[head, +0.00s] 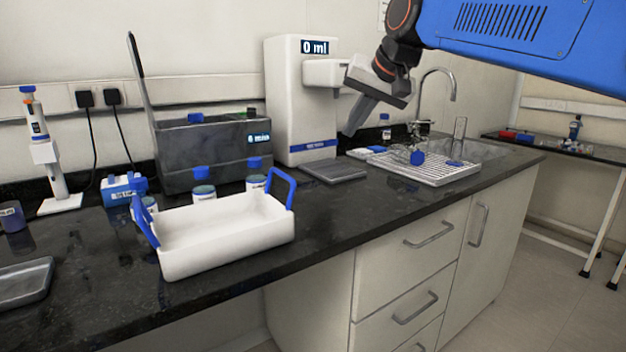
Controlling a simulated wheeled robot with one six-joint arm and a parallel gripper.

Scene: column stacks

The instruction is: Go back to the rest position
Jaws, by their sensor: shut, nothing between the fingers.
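My gripper (358,116) is at the end of my blue arm, at the upper right of the head view. It is raised above the bench, in front of the white dispenser (285,100) and left of the tap. It points down and to the left. Its fingers are together with nothing between them. It appears apart from everything on the bench.
A white tray with blue handles (225,242) stands near the bench's front edge. Blue-capped jars (204,192), a dark open bath (215,150) and a pipette stand (52,165) are behind or left. A drying rack (425,168) lies at right.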

